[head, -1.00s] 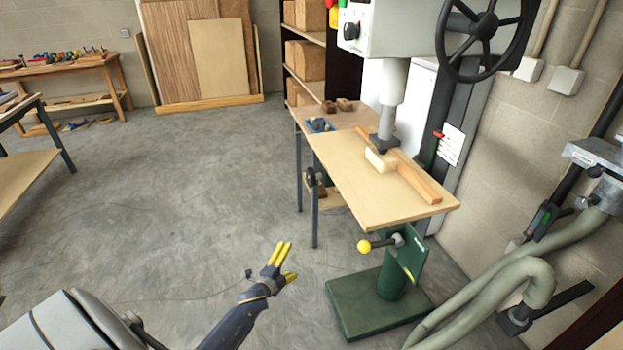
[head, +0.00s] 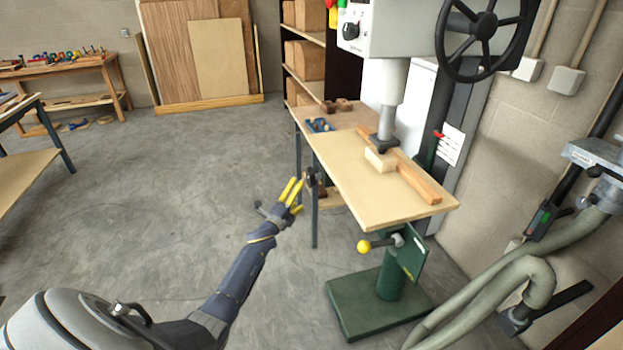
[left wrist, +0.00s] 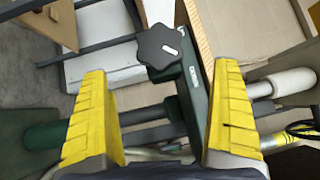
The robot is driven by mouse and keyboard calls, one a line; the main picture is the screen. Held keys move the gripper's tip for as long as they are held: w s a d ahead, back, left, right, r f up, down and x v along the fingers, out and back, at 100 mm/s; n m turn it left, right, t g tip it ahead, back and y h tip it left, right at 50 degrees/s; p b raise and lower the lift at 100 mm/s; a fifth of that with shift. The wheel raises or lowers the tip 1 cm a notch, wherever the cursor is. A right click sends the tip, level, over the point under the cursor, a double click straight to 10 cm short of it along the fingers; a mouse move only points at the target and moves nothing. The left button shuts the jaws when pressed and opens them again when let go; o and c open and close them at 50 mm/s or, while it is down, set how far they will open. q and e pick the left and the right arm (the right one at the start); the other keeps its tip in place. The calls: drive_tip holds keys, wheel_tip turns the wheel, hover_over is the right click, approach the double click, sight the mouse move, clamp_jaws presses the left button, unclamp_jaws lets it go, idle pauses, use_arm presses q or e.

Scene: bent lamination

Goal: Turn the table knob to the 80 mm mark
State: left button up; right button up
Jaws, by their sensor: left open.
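The table knob (head: 311,176) is a dark knob at the left edge of the drill press table (head: 345,170). In the left wrist view the knob (left wrist: 160,47) is a black lobed knob with a short white line on it, beside a dark green part with small white lettering. My left gripper (head: 295,195) is open, just left of and below the knob in the head view. In the left wrist view its yellow fingers (left wrist: 160,85) stand wide apart with the knob ahead, between and beyond their tips, not touched. No 80 mm mark can be read. My right gripper is out of view.
A wood block (head: 380,160) and a wooden fence (head: 415,180) lie on the table under the spindle. A yellow-ball lever (head: 363,246) sticks out below the table, above the green base (head: 375,305). A grey hose (head: 480,300) is at right.

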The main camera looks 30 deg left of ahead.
sight(309, 181)
use_arm(q)
drive_tip(key=shift+w+a+r, duration=0.1)
drive_tip(key=shift+w+r, duration=0.1)
drive_tip(key=shift+w, duration=1.55)
drive_tip(key=shift+w+a+r, duration=0.15)
drive_tip(key=shift+w+r, duration=0.05)
drive_tip(key=shift+w, duration=1.6)
drive_tip(key=shift+w+a+r, duration=0.1)
drive_tip(key=shift+w+r, duration=0.1)
drive_tip(key=shift+w, duration=1.55)
drive_tip(key=shift+c, duration=0.3)
drive_tip(key=c, duration=1.2)
